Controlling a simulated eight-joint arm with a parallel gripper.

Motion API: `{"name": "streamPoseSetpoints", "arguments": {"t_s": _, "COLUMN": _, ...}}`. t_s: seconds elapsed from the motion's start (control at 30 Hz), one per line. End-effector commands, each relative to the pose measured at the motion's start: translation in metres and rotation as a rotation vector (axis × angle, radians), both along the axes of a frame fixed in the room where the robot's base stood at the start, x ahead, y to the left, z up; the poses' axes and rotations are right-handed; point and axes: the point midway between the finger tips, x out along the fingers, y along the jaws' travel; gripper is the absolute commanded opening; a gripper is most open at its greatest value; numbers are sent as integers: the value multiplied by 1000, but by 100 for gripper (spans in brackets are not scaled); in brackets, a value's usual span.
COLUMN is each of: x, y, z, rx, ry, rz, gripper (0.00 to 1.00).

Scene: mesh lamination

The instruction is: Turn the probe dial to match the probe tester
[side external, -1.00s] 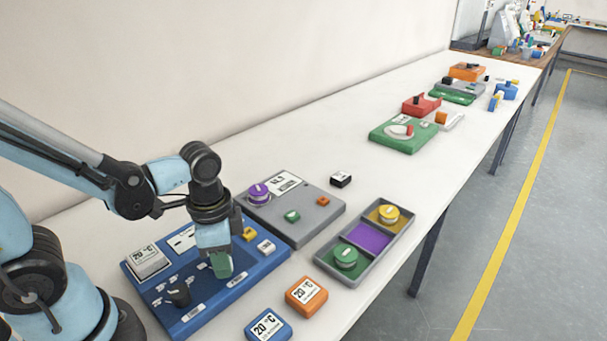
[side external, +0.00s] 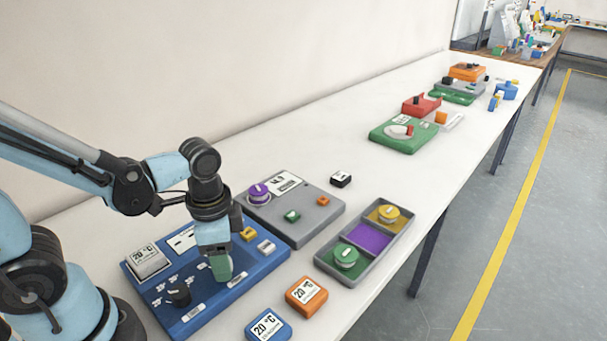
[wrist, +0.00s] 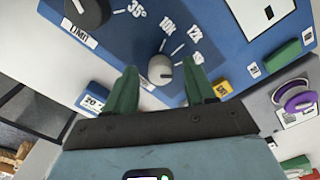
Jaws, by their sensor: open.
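The blue panel (side external: 178,322) lies on the near end of the table. In the wrist view, a grey-white round dial (wrist: 160,69) stands on it, with a pointer line and printed marks 10K and 12K beside it. My gripper (wrist: 160,78) is open, its two green fingers apart on either side of the dial. In the side view my gripper (side external: 221,268) hangs low over the panel and hides this dial. An orange block (side external: 306,296) and a blue block (side external: 268,326), each with a 20 °C face, lie to the right of the panel. I cannot tell which is the probe tester.
A black knob (side external: 178,293) and a white 20 °C display (side external: 148,261) are on the panel. A grey panel (side external: 318,218) with a purple knob is behind it. A tray (side external: 322,262) holds green and yellow knobs. The table beyond is partly clear.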

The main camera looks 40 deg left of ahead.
Motion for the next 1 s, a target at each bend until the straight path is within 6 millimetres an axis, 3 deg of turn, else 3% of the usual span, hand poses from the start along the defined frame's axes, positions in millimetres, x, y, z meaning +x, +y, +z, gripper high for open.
{"name": "streamPoseSetpoints", "arguments": {"t_s": 1.0, "x": 0, "y": 0, "z": 109, "rx": 0, "ry": 0, "rz": 0, "gripper": 55}}
